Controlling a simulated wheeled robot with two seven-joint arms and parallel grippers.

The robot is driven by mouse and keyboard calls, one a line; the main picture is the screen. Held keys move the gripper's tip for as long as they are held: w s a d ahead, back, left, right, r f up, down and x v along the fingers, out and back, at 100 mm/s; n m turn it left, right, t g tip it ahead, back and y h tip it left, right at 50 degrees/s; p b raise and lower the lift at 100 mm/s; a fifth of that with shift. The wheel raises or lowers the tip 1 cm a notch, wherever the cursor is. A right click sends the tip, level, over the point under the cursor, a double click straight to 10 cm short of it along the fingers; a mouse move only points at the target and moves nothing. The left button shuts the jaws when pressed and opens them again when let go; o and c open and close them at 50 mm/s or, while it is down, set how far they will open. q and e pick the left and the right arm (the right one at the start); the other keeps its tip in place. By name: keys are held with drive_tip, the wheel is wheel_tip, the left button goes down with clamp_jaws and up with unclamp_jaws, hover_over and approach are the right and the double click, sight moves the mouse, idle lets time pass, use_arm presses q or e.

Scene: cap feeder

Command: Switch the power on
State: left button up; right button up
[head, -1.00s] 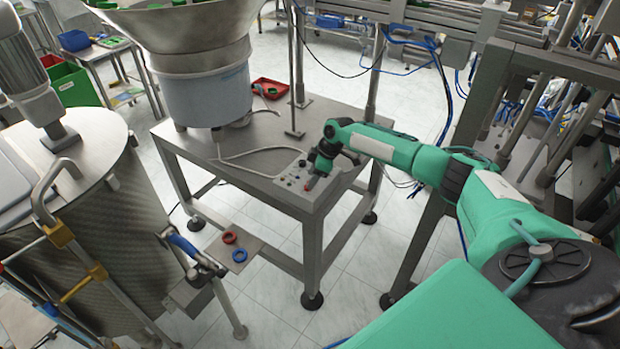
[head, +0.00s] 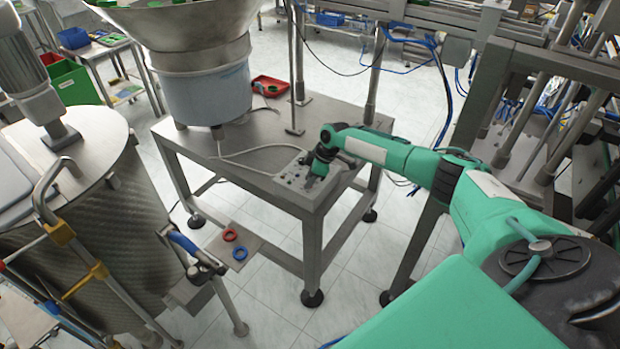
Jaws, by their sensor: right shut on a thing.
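The small grey control box (head: 291,176) with several knobs sits at the front right corner of the steel table, joined by a pale cable to the feeder. My right gripper (head: 312,177) reaches down onto the box's right end from the right. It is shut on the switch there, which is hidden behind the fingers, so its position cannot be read. My left gripper is not in view.
The feeder bowl (head: 205,85) stands on the steel table (head: 240,137), with a red tray (head: 270,86) behind it. A thin upright post (head: 293,70) rises behind the box. Red and blue rings (head: 230,235) lie on a small plate at lower left.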

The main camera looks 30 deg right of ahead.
drive_tip(key=shift+r+m+h+p, duration=0.2)
drive_tip(key=shift+m+h+p, duration=0.1)
drive_tip(key=shift+m+p, duration=0.75)
drive_tip(key=shift+o, duration=0.2)
drive_tip(key=m+p, duration=0.2)
drive_tip(key=m+t+h+p, duration=0.1)
drive_tip(key=m+p, duration=0.1)
drive_tip(key=p, duration=0.1)
drive_tip(key=m+h+p, duration=0.1)
drive_tip(key=m+p, duration=0.1)
drive_tip(key=shift+s+a+m+t, duration=0.1)
drive_tip(key=shift+a+m+t, duration=0.15)
drive_tip(key=shift+m+t, duration=0.15)
drive_tip(key=shift+f+m+h+p, duration=0.1)
drive_tip(key=shift+m+h+p, duration=0.7)
drive_tip(key=shift+m+p, duration=0.6)
drive_tip(key=shift+c, duration=0.2)
drive_tip(key=shift+m, duration=0.25)
drive_tip(key=o, duration=1)
drive_tip(key=b+v, duration=0.2)
drive_tip(key=v, duration=1.1)
drive_tip(key=shift+r, duration=0.35)
